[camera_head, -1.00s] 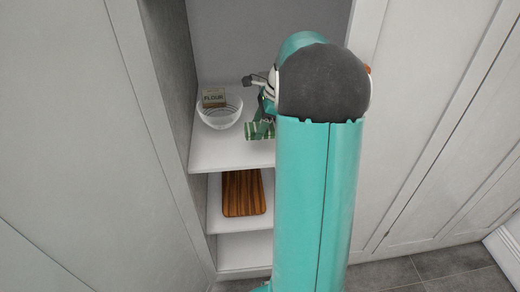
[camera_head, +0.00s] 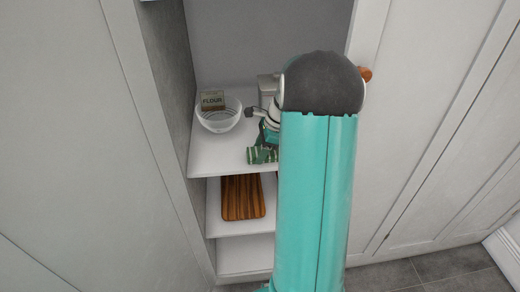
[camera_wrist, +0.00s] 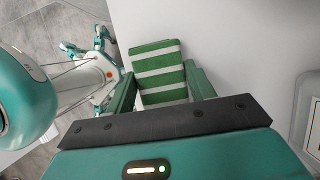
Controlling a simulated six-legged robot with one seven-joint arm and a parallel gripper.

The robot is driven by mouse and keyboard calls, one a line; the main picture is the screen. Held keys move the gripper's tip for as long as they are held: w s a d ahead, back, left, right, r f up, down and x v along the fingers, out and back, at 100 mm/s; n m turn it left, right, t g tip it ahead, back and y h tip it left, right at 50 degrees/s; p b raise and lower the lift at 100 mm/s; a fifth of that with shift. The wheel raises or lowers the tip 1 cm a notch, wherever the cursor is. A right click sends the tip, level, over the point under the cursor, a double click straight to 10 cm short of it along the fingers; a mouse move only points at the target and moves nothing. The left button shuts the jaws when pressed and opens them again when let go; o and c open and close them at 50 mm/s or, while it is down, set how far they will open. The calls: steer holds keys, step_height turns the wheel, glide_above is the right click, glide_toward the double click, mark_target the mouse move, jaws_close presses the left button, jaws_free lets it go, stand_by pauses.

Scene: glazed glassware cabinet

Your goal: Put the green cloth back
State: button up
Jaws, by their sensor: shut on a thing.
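The green cloth (camera_head: 262,155) has white stripes and appears at the front edge of the upper shelf (camera_head: 215,155) in the head view. My gripper (camera_head: 269,141) is at the cloth, partly hidden behind my arm. In the wrist view, the folded cloth (camera_wrist: 158,72) lies between the two green fingers of my gripper (camera_wrist: 160,78), which are shut on it. The cloth overlaps the shelf's edge in that view. I cannot tell whether it touches the shelf.
A pale canister (camera_head: 268,88) stands at the back, partly hidden. A striped wooden board (camera_head: 242,197) lies on the shelf below. The cabinet's left side wall (camera_head: 172,90) is close by.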

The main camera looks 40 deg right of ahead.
steer(key=o, duration=0.9)
steer(key=shift+r, duration=0.1)
steer(key=v, duration=1.2)
steer(key=s+a+r+n+h, duration=0.1)
steer(key=a+r+n, duration=0.1)
steer(key=a+n, duration=0.35)
steer(key=s+a+r+n+h, duration=0.1)
steer(key=a+r+n, duration=0.2)
steer(key=a, duration=0.5)
steer(key=s+a+r+n+h, duration=0.1)
steer(key=s+a+r+n, duration=0.1)
steer(key=a+n, duration=0.35)
steer(key=s+a+n+t, duration=0.1)
steer(key=s+a+n, duration=0.2)
steer(key=a, duration=0.2)
steer(key=s+a+n+t, duration=0.1)
steer(key=s+a+n, duration=0.3)
steer(key=a, duration=0.1)
steer(key=s+a+f+n+t, duration=0.1)
steer(key=s+a+n, duration=0.2)
steer(key=a+n, duration=0.1)
steer(key=shift+s+a+h, duration=0.35)
steer(key=shift+a+h, duration=0.05)
steer(key=shift+a, duration=0.15)
